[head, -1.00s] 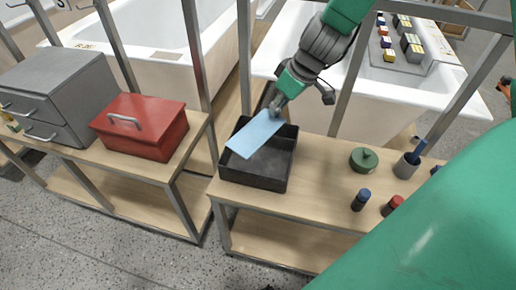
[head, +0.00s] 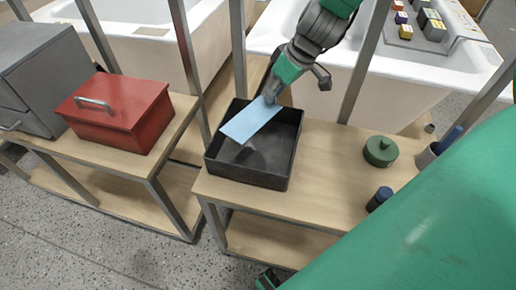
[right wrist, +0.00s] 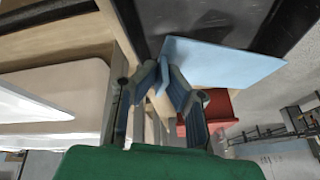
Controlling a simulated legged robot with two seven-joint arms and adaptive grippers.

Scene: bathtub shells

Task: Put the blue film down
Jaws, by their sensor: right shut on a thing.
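The blue film (head: 250,122) is a flat light-blue sheet over the back part of the black tray (head: 250,176). My right gripper (head: 270,98) is shut on the film's far edge, near the tray's back wall. In the right wrist view, the two fingers (right wrist: 168,92) pinch a folded edge of the film (right wrist: 220,62), with the rest spread out above the dark tray floor. The sheet looks held above the floor, tilted; I cannot tell whether it touches the tray. I cannot make out my left gripper.
The tray stands on a wooden bench (head: 320,185). A green lidded pot (head: 380,151) and a dark blue-topped cylinder (head: 379,199) stand to its right. A red toolbox (head: 118,112) sits on the left bench. Metal posts and white bathtubs (head: 420,75) are behind.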

